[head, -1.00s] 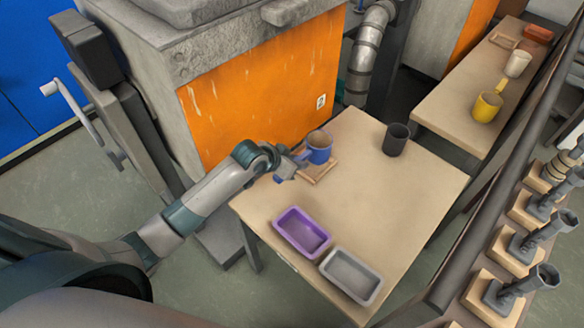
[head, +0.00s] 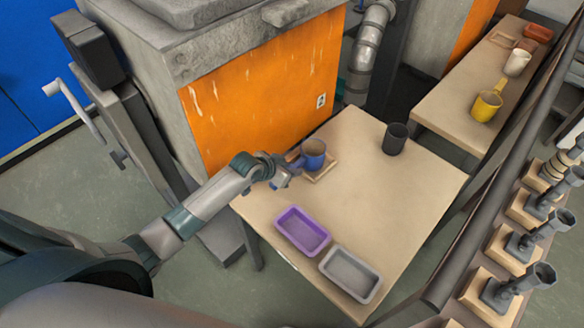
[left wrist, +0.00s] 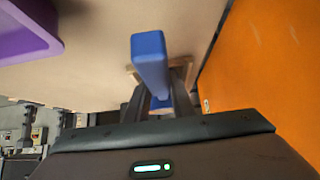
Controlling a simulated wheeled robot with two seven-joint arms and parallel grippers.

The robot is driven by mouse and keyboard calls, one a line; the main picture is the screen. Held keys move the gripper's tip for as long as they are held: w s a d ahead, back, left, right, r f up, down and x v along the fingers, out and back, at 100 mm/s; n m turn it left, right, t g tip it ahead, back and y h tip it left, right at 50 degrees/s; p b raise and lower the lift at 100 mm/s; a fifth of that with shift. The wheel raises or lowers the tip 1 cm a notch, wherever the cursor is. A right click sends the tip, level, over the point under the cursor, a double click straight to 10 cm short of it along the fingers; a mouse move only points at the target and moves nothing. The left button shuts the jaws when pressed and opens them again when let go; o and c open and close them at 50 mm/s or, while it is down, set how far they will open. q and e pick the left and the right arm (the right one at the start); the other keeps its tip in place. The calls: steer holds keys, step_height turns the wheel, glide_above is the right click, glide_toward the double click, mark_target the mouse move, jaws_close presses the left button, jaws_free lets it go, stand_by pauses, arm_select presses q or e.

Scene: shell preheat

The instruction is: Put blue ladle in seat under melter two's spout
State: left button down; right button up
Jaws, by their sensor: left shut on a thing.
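The blue ladle (head: 314,157) is upright over or on the square wooden seat (head: 322,176) at the table's back left edge, beside the orange-fronted melter (head: 265,95). I cannot tell whether its base touches the seat. My left gripper (head: 289,171) is shut on the ladle's handle. In the left wrist view the blue handle (left wrist: 149,62) stands between the fingers (left wrist: 160,90), with part of the wooden seat (left wrist: 131,70) behind it. The ladle's cup is mostly hidden there. The spout is not clearly seen. My right gripper is not in view.
A dark grey cup (head: 395,139) stands right of the seat. A purple tray (head: 303,231) and a grey tray (head: 351,274) lie at the table's front. A yellow ladle (head: 486,105) and a white cup (head: 517,62) stand on the far table. The table's middle right is clear.

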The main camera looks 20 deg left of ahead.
arm_select(q)
steer(key=shift+w, duration=0.1)
steer(key=c, duration=1.5)
jaws_free()
steer(key=shift+f, duration=0.1)
steer(key=shift+c, duration=0.2)
steer(key=b+v, duration=0.1)
steer(key=v, duration=1.1)
